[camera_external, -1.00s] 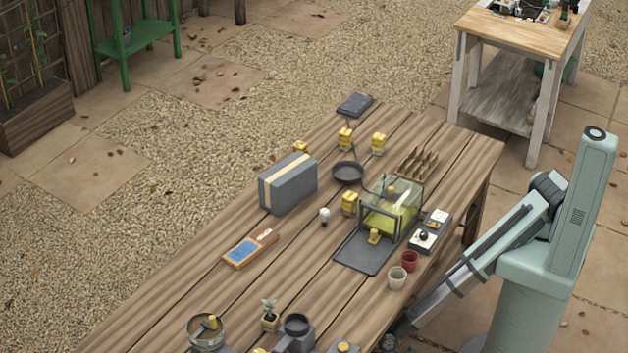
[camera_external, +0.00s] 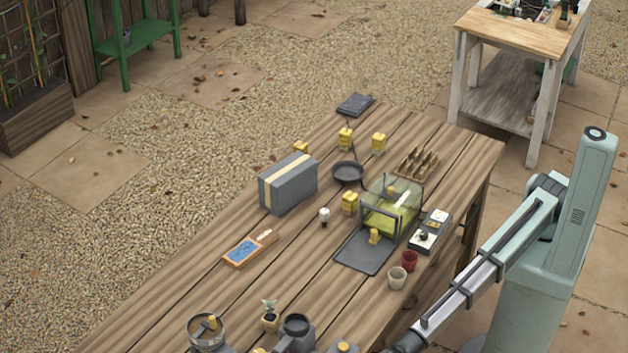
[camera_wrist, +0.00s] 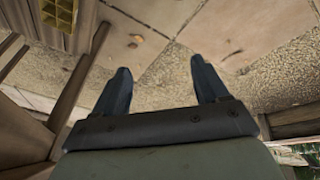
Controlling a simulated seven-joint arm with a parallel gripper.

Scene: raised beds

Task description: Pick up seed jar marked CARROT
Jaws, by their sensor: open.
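Several small yellow jars or blocks stand on the wooden table: two at the back (camera_external: 345,138) (camera_external: 378,143), one behind the grey box (camera_external: 300,147), one left of the glass case (camera_external: 350,203), one on the dark tray (camera_external: 374,236) and one inside the case. I cannot read any marking, so I cannot tell which is the CARROT jar. My gripper (camera_wrist: 161,72) is open and empty in the wrist view, its two dark fingers apart above paving and gravel. In the external view its end is at the bottom edge, partly cut off.
The glass case (camera_external: 408,222) stands near the table's right edge, with two small pots (camera_external: 410,261) (camera_external: 397,277) in front. A grey box (camera_external: 288,184), a black pan (camera_external: 347,172) and a divided wooden tray (camera_external: 416,164) stand around it.

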